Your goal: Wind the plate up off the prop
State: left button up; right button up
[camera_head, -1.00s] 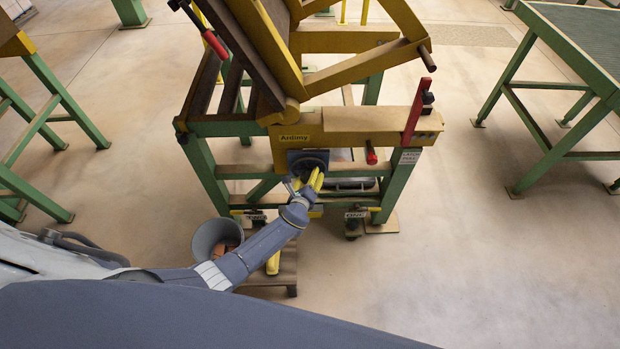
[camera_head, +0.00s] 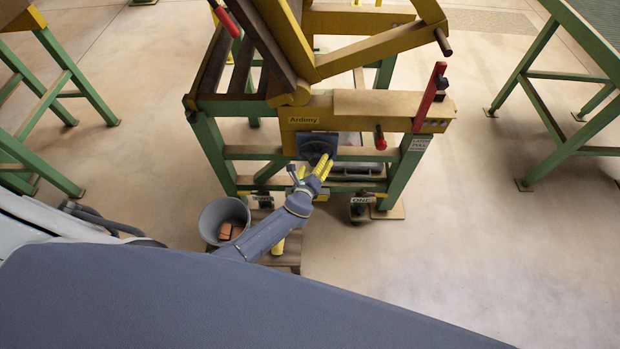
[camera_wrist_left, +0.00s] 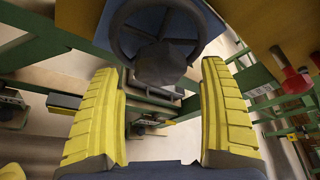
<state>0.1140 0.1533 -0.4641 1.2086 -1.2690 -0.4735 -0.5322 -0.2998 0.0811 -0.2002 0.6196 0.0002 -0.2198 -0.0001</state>
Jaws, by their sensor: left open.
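A dark round handwheel (camera_head: 318,146) with spokes and a thick hub sits on the front of the yellow and green machine (camera_head: 375,106); the wheel fills the top of the left wrist view (camera_wrist_left: 160,60). My left gripper (camera_head: 322,167) is just in front of the wheel. Its yellow fingers stand apart in the left wrist view (camera_wrist_left: 163,85), with the hub beyond the gap and nothing seen held between them. A steeply tilted brown plate (camera_head: 268,38) rises on the machine. A slanted yellow bar (camera_head: 375,52) is beside it; whether this is the prop I cannot tell. My right gripper is not in view.
Green-legged tables stand at left (camera_head: 75,85) and right (camera_head: 545,130). Floor at the front right is clear.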

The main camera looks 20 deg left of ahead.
pick_arm(q)
jog(key=v, duration=0.8)
jog(key=shift+s, duration=0.35)
jog(key=shift+r, duration=0.1)
jog(key=s+a+f+n+g, duration=0.1)
jog(key=s+f+n+g, duration=0.1)
jog(key=s+f, duration=0.5)
jog(key=s+a+f+n+g, duration=0.2)
jog(key=s+f+n, duration=0.3)
jog(key=f, duration=0.6)
jog(key=s+a+f+n+g, duration=0.2)
jog(key=s+f+n+g, duration=0.1)
jog(key=s+f, duration=0.6)
jog(key=shift+s+a+n+g, duration=0.2)
jog(key=shift+a+n+g, duration=0.1)
jog(key=shift+n, duration=0.2)
jog(key=s+a+f+n+g, duration=0.1)
jog(key=s+f+n, duration=0.4)
jog(key=s, duration=0.9)
jog(key=s+f+n+g, duration=0.4)
jog(key=s+f+n, duration=0.2)
jog(key=s, duration=0.9)
jog(key=shift+s+a+f+n+g+h, duration=0.2)
jog(key=shift+a+n+g+h, duration=0.15)
jog(key=shift+n, duration=0.25)
